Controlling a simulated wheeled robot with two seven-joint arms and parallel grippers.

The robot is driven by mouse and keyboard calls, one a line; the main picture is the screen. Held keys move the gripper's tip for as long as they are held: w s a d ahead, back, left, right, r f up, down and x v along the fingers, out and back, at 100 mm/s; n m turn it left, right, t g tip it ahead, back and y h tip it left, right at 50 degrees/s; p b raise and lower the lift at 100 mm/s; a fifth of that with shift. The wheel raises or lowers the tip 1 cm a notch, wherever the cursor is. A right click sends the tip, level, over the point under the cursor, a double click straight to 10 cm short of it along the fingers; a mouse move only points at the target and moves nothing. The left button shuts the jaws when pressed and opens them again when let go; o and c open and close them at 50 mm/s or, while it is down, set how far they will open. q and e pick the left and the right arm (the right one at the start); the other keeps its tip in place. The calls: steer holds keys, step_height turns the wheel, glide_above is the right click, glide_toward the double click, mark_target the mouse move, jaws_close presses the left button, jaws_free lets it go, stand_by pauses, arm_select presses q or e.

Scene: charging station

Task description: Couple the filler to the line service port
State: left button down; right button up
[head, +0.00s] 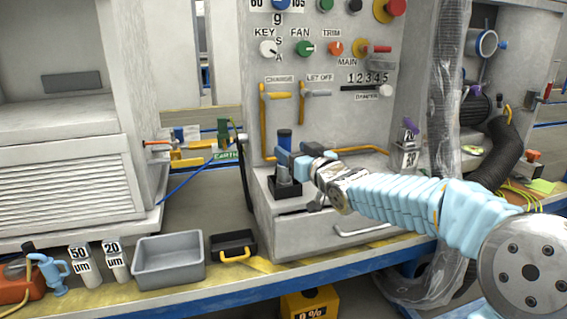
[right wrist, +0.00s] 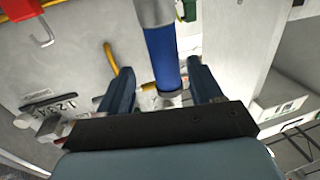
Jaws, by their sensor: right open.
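The filler, which I take to be the upright blue cylinder (head: 285,138), stands in a small black holder (head: 285,188) on the ledge of the grey panel. In the right wrist view, its blue body with a grey end (right wrist: 161,55) shows between my two fingers, with a gap on each side. My right gripper (head: 287,161) is open around or just beside it; the fingers hide part of it in the head view. I cannot tell for sure which fitting is the line service port. My left gripper is not in view.
Yellow handles (head: 263,118) stick out of the panel behind. A plastic-wrapped column (head: 440,110) stands right of the panel.

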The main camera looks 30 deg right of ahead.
mark_target(281, 144)
steer(key=w, duration=0.3)
steer(key=w+p, duration=0.1)
steer(key=w, duration=0.2)
steer(key=shift+a+r, duration=0.1)
steer(key=shift+a, duration=0.1)
steer(key=shift+c, duration=0.5)
jaws_close()
